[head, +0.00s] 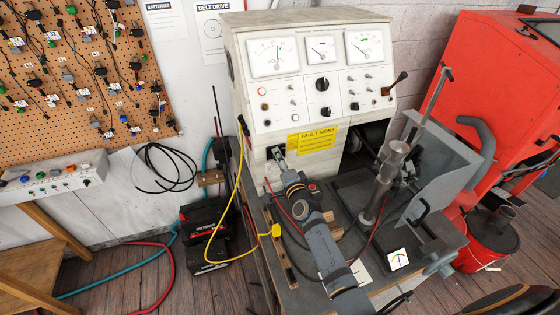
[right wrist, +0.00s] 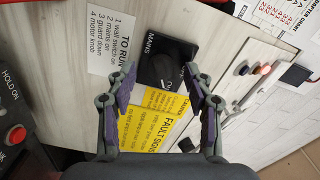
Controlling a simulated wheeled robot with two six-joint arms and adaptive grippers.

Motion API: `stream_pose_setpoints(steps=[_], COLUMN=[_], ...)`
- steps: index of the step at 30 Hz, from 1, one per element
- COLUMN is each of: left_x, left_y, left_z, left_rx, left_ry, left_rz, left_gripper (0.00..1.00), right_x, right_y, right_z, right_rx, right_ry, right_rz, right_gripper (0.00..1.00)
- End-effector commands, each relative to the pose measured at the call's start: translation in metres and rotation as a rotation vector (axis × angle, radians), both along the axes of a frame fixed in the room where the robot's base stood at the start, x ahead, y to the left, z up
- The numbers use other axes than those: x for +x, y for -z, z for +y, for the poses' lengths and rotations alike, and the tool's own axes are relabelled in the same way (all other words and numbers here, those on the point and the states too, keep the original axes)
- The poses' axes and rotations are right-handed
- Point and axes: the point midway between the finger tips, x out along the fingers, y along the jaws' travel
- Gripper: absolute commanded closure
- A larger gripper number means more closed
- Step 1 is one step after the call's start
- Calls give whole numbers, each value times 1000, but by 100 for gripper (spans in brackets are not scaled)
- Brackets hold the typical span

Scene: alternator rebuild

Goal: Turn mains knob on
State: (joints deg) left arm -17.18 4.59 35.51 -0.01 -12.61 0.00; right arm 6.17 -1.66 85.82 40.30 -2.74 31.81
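The mains knob (right wrist: 166,74) is black and sits on a dark plate marked MAINS (right wrist: 150,42) in the right wrist view. My right gripper (right wrist: 160,71) is open there, one finger on each side of the knob, with gaps showing between fingers and knob. In the head view my right gripper (head: 278,153) reaches up to the lower front of the grey test bench (head: 258,100), left of the yellow fault signs label (head: 311,139). The knob is hidden behind the gripper there. My left gripper is not in view.
A white TO RUN label (right wrist: 112,40) is beside the knob. Meters and small knobs fill the panel above. A yellow cable (head: 239,190) hangs at the bench's left. A metal post (head: 384,180) and grey guard (head: 440,170) stand to the right of my arm.

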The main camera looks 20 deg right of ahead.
Motion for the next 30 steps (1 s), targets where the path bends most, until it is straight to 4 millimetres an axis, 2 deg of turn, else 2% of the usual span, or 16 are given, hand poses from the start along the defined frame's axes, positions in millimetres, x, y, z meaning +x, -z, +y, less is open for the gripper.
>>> stream_pose_setpoints(steps=[5, 8, 11, 18, 21, 25, 30], left_x=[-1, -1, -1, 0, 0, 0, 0], left_y=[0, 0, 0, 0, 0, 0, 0], left_z=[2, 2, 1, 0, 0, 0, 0], left_rx=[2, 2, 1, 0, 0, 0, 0], left_ry=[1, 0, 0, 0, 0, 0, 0], left_rz=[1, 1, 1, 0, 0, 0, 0], left_gripper=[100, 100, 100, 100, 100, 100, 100], right_x=[0, -8, -27, -87, -104, -117, -121], right_y=[0, 1, 1, 2, 1, 0, 0], right_z=[0, 0, -1, -3, -4, -4, -5], right_rx=[-1, -1, -2, 1, 1, 1, 0], right_ry=[0, 0, 0, 0, 1, 0, 1], right_rz=[-1, 0, 1, 3, 2, 0, 0], right_gripper=[48, 48, 48, 48, 48, 48, 48])
